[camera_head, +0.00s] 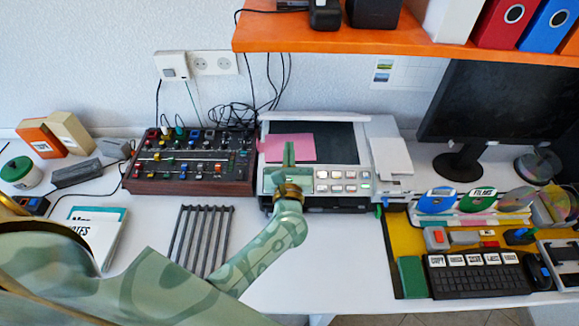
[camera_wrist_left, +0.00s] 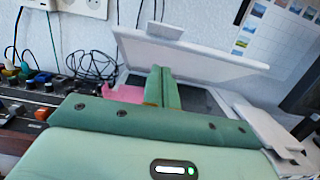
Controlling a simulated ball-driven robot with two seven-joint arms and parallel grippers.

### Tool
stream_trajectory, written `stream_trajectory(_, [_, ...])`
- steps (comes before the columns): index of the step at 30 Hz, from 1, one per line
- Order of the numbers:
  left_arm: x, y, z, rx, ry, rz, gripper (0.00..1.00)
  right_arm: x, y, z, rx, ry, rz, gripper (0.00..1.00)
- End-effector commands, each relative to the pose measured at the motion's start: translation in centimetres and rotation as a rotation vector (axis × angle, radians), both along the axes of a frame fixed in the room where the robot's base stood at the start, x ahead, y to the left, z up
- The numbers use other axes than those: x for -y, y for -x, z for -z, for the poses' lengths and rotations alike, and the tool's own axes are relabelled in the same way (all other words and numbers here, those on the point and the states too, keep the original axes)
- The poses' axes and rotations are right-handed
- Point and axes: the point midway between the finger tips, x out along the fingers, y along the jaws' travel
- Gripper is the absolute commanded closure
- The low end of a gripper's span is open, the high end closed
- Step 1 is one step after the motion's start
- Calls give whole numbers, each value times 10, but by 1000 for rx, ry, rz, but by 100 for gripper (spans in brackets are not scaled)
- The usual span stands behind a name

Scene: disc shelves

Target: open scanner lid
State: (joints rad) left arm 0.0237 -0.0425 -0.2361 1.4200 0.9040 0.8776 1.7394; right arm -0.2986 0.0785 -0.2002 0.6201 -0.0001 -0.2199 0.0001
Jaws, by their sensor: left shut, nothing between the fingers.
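The scanner (camera_head: 268,183) stands at the back of the desk, with a row of lit buttons on its front panel. Its white lid (camera_wrist_left: 195,52) is raised at the back; the head view shows it nearly edge-on as a pale strip (camera_head: 328,116). The dark glass (camera_head: 338,140) is uncovered, and a pink sheet (camera_head: 300,148) lies on its left part. My left gripper (camera_head: 289,153) is shut and empty over the front of the scanner, pointing toward the back. In the left wrist view its fingers (camera_wrist_left: 160,75) show in front of the lid; I cannot tell whether they touch it. My right gripper is not in view.
A mixer panel (camera_head: 190,162) with knobs stands left of the scanner. A dark rack (camera_head: 200,238) lies in front of it. An orange shelf (camera_head: 400,38) overhangs the back right. A monitor (camera_head: 500,105) and a black keyboard (camera_head: 475,278) are at right. White desk is clear front-centre.

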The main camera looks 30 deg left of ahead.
Motion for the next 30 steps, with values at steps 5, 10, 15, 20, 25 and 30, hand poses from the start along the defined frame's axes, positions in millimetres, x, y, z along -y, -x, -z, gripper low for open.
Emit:
stream_trajectory(5, [-11,-24,-18,3,1,-1,100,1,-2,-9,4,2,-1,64])
stream_trajectory(10, [-16,-33,-32,1,0,0,100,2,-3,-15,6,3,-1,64])
stream_trajectory(15, [-18,-36,-34,-1,0,0,100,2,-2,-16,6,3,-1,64])
stream_trajectory(20, [-18,-36,-34,-1,0,0,100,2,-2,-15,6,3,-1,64])
stream_trajectory(25, [-18,-36,-35,-2,0,0,100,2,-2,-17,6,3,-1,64])
stream_trajectory(30, [-20,-40,-46,-24,12,-1,100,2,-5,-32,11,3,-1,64])
